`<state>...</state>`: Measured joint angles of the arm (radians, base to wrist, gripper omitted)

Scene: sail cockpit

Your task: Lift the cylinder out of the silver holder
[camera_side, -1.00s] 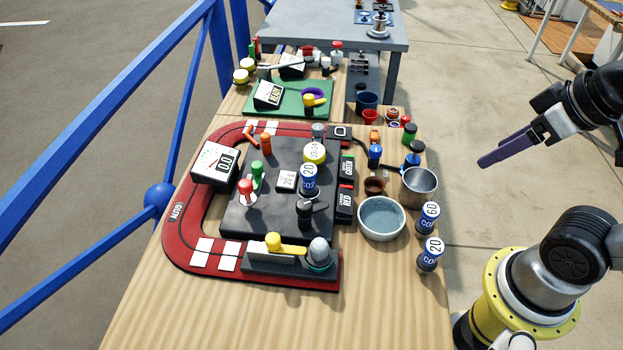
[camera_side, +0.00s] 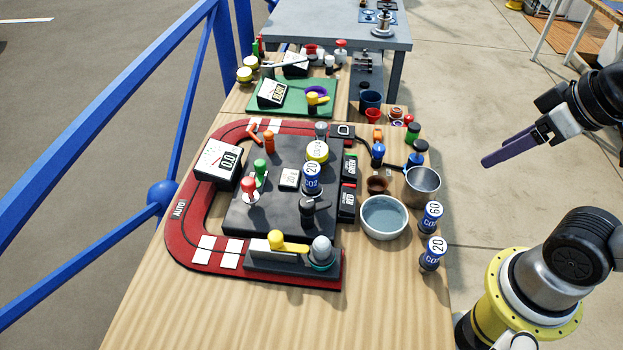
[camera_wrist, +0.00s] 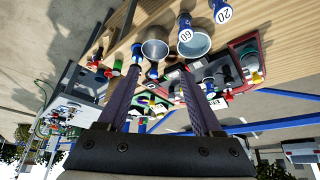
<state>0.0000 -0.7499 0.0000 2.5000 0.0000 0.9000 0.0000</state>
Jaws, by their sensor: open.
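A blue and white CO2 cylinder marked 20 (camera_side: 311,180) stands upright on the dark board (camera_side: 262,218) inside the red track. Its base is partly hidden, and I cannot make out a silver holder around it. Two more blue CO2 cylinders stand on the wood at the table's right edge, one marked 60 (camera_side: 431,217) and one marked 20 (camera_side: 432,253). They also show at the top of the wrist view, marked 60 (camera_wrist: 185,33) and 20 (camera_wrist: 221,12). My gripper (camera_side: 488,161) has long purple fingers; it is open and empty, right of the table and apart from every cylinder.
A silver metal cup (camera_side: 423,186) and a grey-white bowl (camera_side: 384,218) stand near the right edge. A blue railing (camera_side: 110,110) runs along the left. The front wood is clear.

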